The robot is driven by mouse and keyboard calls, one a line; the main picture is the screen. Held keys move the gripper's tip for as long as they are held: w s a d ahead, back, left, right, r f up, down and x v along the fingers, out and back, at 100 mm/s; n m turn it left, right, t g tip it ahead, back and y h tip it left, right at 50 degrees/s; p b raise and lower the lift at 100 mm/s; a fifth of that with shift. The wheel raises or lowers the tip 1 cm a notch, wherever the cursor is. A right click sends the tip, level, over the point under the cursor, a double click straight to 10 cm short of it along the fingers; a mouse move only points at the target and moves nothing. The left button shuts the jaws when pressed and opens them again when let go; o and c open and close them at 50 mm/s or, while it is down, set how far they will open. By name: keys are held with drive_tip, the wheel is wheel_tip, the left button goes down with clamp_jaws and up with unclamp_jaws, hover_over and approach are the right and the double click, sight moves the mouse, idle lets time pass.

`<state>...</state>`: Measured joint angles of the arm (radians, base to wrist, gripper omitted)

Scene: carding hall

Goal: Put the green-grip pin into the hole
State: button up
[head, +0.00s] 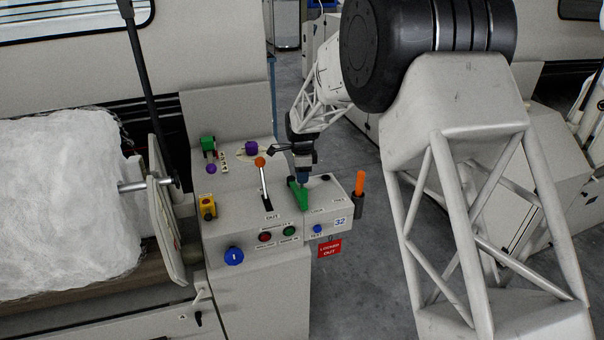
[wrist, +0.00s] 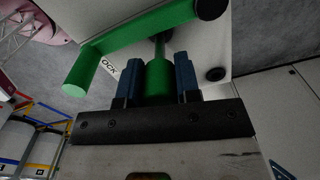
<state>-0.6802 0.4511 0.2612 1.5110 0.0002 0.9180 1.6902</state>
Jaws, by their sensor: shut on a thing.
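My gripper (head: 303,181) is over the right-hand box of the control panel, pointing down. In the wrist view its two blue fingers (wrist: 158,80) are shut on the green grip of the pin (wrist: 158,85). A thin dark shank (wrist: 160,47) runs from the grip toward the panel face. Its tip is hidden behind a green lever (wrist: 135,33), so I cannot tell whether it is in a hole. The lever, with a round end knob, also shows in the head view (head: 299,195). A dark round spot, perhaps a hole (wrist: 215,74), sits on the panel face beside the fingers.
An orange-handled tool (head: 360,183) stands in a dark holder on the box's right side. An orange-knobbed lever (head: 260,162) rises left of my gripper. A red tag (head: 329,248) hangs in front. A large white fibre roll (head: 65,200) lies far left.

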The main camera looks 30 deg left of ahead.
drive_tip(key=shift+f, duration=1.35)
drive_tip(key=o, duration=1.1)
drive_tip(key=shift+c, duration=0.2)
drive_tip(key=shift+r, duration=0.1)
drive_tip(key=shift+r, duration=3.75)
